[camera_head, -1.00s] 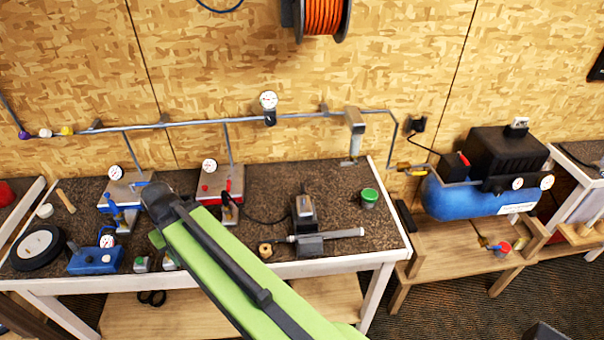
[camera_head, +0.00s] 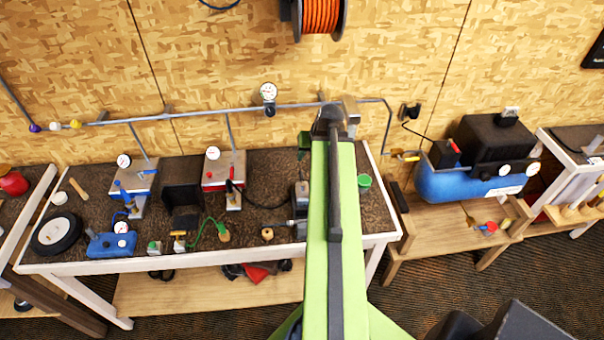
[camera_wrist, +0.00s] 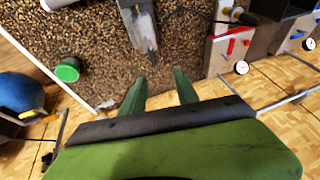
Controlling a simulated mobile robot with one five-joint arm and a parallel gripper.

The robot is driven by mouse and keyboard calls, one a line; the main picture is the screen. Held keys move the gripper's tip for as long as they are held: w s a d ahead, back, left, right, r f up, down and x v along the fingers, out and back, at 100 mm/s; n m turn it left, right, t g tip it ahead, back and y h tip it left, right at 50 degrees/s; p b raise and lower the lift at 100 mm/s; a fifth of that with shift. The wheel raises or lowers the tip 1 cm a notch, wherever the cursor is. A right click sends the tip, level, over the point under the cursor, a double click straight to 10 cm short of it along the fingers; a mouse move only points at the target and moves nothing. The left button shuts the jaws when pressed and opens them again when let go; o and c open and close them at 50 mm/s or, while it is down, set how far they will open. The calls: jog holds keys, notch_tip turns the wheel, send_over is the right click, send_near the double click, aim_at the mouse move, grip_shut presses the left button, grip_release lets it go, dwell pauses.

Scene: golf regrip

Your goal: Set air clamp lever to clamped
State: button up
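I cannot tell for sure which fixture is the air clamp. A red box with a gauge and red levers (camera_head: 223,171) stands at the bench's back; the wrist view shows its red levers (camera_wrist: 231,45). A blue box with a blue lever (camera_head: 134,186) stands farther left. A grey device (camera_head: 299,200) sits on the bench, partly behind my arm; it shows as a grey block (camera_wrist: 140,25) in the wrist view. My gripper (camera_wrist: 160,90) has its green fingers apart with nothing between them, over the back right of the bench. It touches no lever that I can see.
A green-lidded jar (camera_head: 364,181) stands right of my arm, also in the wrist view (camera_wrist: 68,69). A grey air pipe (camera_head: 190,116) runs along the wall behind. The blue compressor (camera_head: 455,186) stands right. A black box (camera_head: 182,190) lies between the two gauge boxes.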

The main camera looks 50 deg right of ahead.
aim_at(302, 174)
jog(key=b+x, duration=0.5)
jog(key=d+b+x, duration=0.1)
jog(key=b+x, duration=0.4)
jog(key=x, duration=0.1)
jog(key=s+d+b+x, duration=0.1)
jog(key=b+x, duration=0.5)
jog(key=shift+w+f, duration=0.1)
grip_shut()
dwell(0.9)
